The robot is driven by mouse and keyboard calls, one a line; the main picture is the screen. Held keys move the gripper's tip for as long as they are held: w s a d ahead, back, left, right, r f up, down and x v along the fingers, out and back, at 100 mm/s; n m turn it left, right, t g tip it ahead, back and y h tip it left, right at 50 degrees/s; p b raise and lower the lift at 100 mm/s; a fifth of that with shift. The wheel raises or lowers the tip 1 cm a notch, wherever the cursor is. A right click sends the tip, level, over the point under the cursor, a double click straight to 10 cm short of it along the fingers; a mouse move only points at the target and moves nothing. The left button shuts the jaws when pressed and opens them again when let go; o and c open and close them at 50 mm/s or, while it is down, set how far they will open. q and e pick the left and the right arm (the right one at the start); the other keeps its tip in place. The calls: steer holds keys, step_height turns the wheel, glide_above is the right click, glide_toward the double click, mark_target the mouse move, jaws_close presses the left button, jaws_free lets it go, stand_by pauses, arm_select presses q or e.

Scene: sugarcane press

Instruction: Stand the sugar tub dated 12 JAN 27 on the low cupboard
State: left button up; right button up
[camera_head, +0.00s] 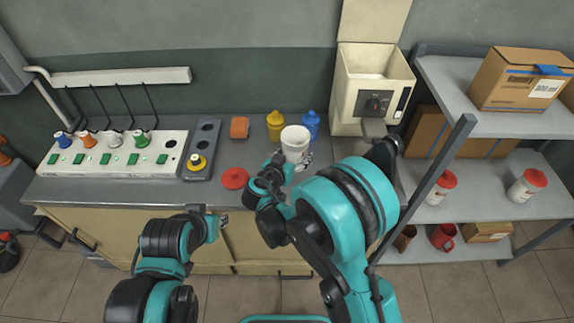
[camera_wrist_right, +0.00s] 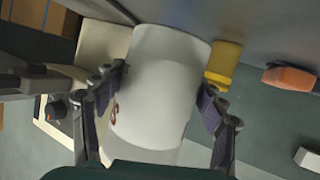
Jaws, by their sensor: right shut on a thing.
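A white tub (camera_head: 295,137) with no red lid visible on it stands out over the grey-topped low cupboard (camera_head: 130,196). My right gripper (camera_head: 290,166) is shut on this tub, with one finger on each side. In the right wrist view the tub (camera_wrist_right: 155,85) fills the middle between the fingers, with a small red mark at its left edge. No date is readable, and I cannot tell whether its base touches the top. Two white tubs with red lids (camera_head: 441,187) (camera_head: 527,186) stand on the right shelf. My left gripper (camera_head: 212,222) is at the cupboard's front edge; its fingers are unclear.
A flat red disc (camera_head: 234,178) lies left of the tub. Yellow (camera_head: 275,126) and blue (camera_head: 311,125) containers and an orange block (camera_head: 239,127) stand behind. A cream machine (camera_head: 372,85) is at the right, a switch panel (camera_head: 115,153) at the left. A shelf post (camera_head: 436,167) stands right.

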steer(key=shift+w+a+f+b, duration=0.15)
steer(key=shift+w+a+f, duration=0.2)
steer(key=shift+a, duration=0.25)
steer(key=shift+w+a+f+b, duration=0.15)
steer(key=shift+w+a+f, duration=0.1)
steer(key=shift+a+f, duration=0.3)
steer(key=shift+f+b, duration=0.95)
steer(key=shift+f, duration=0.85)
steer(key=shift+f, duration=0.2)
steer(key=o, duration=1.8)
steer(key=shift+o, duration=0.2)
steer(key=shift+r, duration=0.25)
